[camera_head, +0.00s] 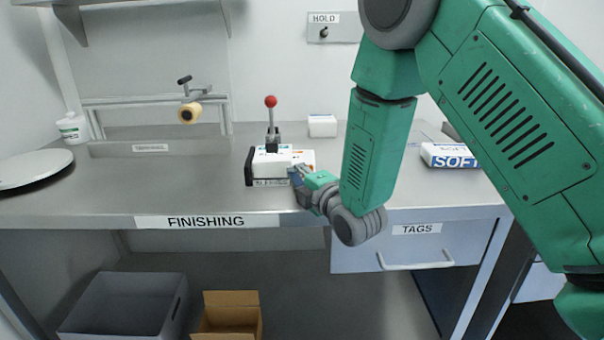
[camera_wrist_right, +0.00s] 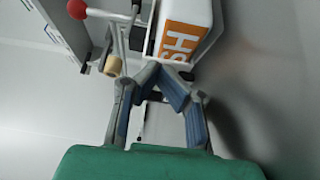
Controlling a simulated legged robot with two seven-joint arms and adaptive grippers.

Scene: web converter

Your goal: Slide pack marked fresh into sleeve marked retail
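The white pack marked fresh (camera_head: 303,157) lies at the right end of a white, black-ended body on the bench. In the right wrist view the pack (camera_wrist_right: 187,28) shows an orange panel with the letters "SH". The white body (camera_head: 267,165), which looks like the sleeve, carries small print on its front that I cannot read. How far the pack sits inside it is unclear. My right gripper (camera_head: 297,174) is at the pack's right end. In the right wrist view its fingertips (camera_wrist_right: 159,73) come together at the pack's near edge, not around it. My left gripper is out of view.
A red-knobbed lever (camera_head: 271,120) stands behind the sleeve. A white block (camera_head: 322,126) is behind, and a white and blue "SOFT" pack (camera_head: 452,156) lies to the right. A round plate (camera_head: 32,168) is at the left. The bench front (camera_head: 150,200) is clear.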

